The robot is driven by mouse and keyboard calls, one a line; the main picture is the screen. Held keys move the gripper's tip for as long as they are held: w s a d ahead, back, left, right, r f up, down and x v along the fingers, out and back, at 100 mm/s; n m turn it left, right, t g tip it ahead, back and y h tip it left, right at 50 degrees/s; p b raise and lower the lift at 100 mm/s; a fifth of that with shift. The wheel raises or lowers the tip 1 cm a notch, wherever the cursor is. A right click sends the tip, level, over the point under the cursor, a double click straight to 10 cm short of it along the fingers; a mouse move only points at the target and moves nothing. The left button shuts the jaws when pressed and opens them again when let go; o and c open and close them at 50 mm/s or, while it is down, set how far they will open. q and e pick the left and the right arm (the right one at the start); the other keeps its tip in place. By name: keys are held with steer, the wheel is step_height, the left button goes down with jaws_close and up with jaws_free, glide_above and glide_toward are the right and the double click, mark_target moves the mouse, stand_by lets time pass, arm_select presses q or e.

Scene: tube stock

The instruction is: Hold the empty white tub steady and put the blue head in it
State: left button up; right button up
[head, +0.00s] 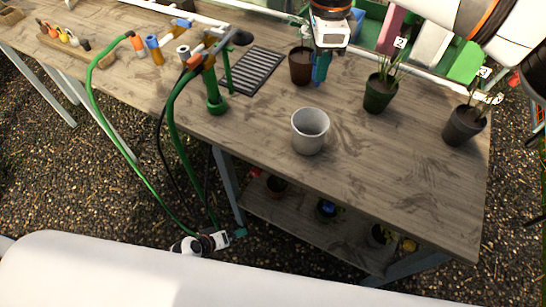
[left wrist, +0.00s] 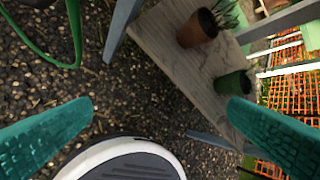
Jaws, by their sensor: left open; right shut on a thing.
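The empty white tub (head: 300,138) stands upright on the table near its front edge. My right gripper (head: 321,78) points down above the table, behind the tub and apart from it. It is shut on a small blue thing, which looks like the blue head; the fingers and the brown pot behind make its outline hard to tell. My left gripper (head: 240,233) is below and in front of the table's edge, away from the tub. In the left wrist view its two teal fingers (left wrist: 160,118) are wide apart with nothing between them. The tub is not in that view.
A green pot (head: 379,97) and a dark pot (head: 463,127) stand to the right. A green hose stand (head: 215,98) and a slotted grey mat (head: 256,72) are left of the tub. The table (head: 400,195) is clear at front right.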

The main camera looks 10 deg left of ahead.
arm_select(q)
steer(key=w+d+r+t+h, duration=0.1)
steer(key=w+r+t+h, duration=0.25)
steer(key=r, duration=0.85)
steer(key=w+d+r+t+h, duration=0.15)
steer(key=w+r, duration=0.25)
steer(key=r, duration=0.9)
steer(key=w+r+t+h, duration=0.3)
steer(key=r, duration=0.9)
steer(key=m+y, duration=0.1)
steer(key=m, duration=1.2)
glide_toward(318, 124)
steer(key=shift+t, duration=0.3)
steer(key=x, duration=0.5)
steer(key=shift+w+d, duration=0.15)
steer(key=shift+d, duration=0.2)
